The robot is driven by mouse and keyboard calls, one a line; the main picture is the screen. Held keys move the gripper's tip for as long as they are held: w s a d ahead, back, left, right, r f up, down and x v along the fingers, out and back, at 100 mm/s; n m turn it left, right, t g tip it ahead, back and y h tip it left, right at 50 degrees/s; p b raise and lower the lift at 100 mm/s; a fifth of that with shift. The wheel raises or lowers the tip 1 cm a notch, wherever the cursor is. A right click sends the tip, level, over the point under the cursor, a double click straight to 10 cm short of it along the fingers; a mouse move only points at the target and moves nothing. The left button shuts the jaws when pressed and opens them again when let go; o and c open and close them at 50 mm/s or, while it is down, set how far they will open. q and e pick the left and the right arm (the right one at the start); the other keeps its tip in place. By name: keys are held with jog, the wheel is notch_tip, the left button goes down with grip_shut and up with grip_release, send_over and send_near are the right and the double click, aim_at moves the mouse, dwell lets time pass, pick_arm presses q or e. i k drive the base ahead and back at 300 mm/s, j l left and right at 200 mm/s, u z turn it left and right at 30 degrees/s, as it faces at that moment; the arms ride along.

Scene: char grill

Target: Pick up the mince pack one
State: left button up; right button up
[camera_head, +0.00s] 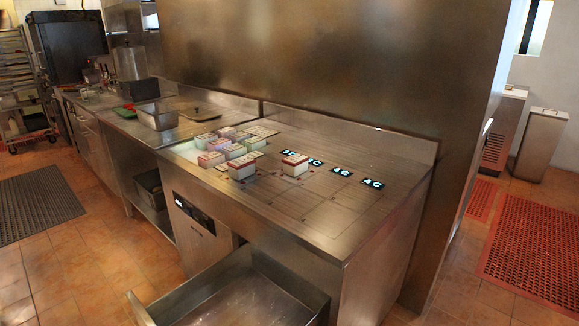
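Several small packs with white sides and coloured tops sit grouped on the steel counter (325,215). A pack with a red and white top (294,164) stands apart to the right of the group. Another pack with a reddish top (241,168) is at the front of the group. A pack with a purple-pink top (234,152) and one with a green top (254,143) are behind it. The labels are too small to read, so I cannot tell which is mince pack one. Neither of my grippers is in view.
Glowing "4C" markers (341,172) lie along the counter right of the packs. An open steel drawer (315,300) juts out at the bottom. A metal pan (157,118) stands further left. The counter's right front is clear. A steel wall rises behind.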

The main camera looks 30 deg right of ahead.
aim_at(295, 165)
jog(key=i+j+z, duration=0.1)
jog(key=z, duration=0.4)
jog(key=i+j+z, duration=0.15)
jog(key=z, duration=0.35)
jog(key=i+j+z, duration=0.1)
jog(key=j+z, duration=0.15)
jog(key=z, duration=0.25)
jog(key=i+j+z, duration=0.2)
jog(key=j+z, duration=0.25)
jog(key=j, duration=1)
jog(key=j+z, duration=0.4)
jog(key=j, duration=1)
